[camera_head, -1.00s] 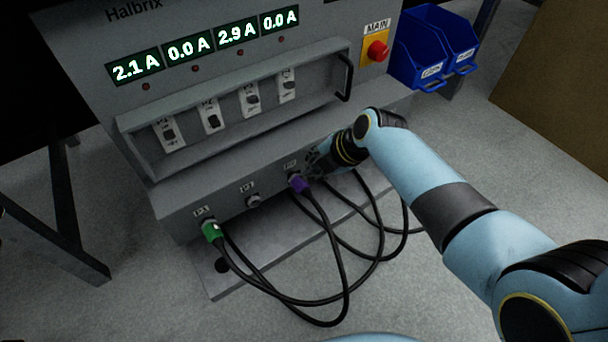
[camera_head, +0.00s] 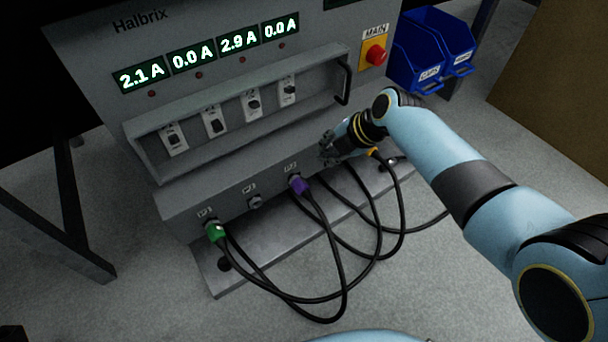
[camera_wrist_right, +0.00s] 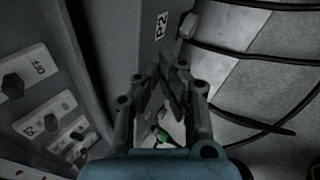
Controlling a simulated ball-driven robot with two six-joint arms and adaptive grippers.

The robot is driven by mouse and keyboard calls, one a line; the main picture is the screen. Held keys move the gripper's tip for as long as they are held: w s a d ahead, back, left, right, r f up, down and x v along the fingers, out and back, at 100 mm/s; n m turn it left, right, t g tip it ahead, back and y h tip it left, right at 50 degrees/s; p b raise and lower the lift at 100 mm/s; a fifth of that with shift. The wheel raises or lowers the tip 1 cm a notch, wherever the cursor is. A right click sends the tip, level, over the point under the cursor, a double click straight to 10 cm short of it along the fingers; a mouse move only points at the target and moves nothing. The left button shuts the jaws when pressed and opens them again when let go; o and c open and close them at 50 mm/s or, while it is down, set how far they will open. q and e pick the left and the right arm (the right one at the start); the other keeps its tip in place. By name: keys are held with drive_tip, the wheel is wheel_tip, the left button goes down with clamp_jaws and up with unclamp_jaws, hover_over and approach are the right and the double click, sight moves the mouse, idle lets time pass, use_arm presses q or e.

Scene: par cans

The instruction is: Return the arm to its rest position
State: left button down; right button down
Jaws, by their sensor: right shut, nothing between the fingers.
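My right arm (camera_head: 455,190) reaches in from the right in the head view. Its gripper (camera_head: 328,150) is in front of the grey power cabinet (camera_head: 185,200), above and right of the purple plug (camera_head: 299,185) and apart from it. In the right wrist view the fingers (camera_wrist_right: 172,78) are shut together with nothing between them. A green plug (camera_head: 215,232) sits in the leftmost socket. A yellow-orange plug (camera_head: 373,152) shows just below my right wrist; its far end is hidden. My left gripper is out of view.
Black cables (camera_head: 340,270) loop from the plugs over the grey base plate and floor. A recessed row of switches with a protruding handle (camera_head: 345,82) lies above the sockets. A red main button (camera_head: 376,54) and blue bins (camera_head: 418,65) stand behind my arm.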

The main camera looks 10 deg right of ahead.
drive_tip(key=shift+d+r, duration=0.15)
drive_tip(key=shift+r, duration=0.05)
idle(0.4)
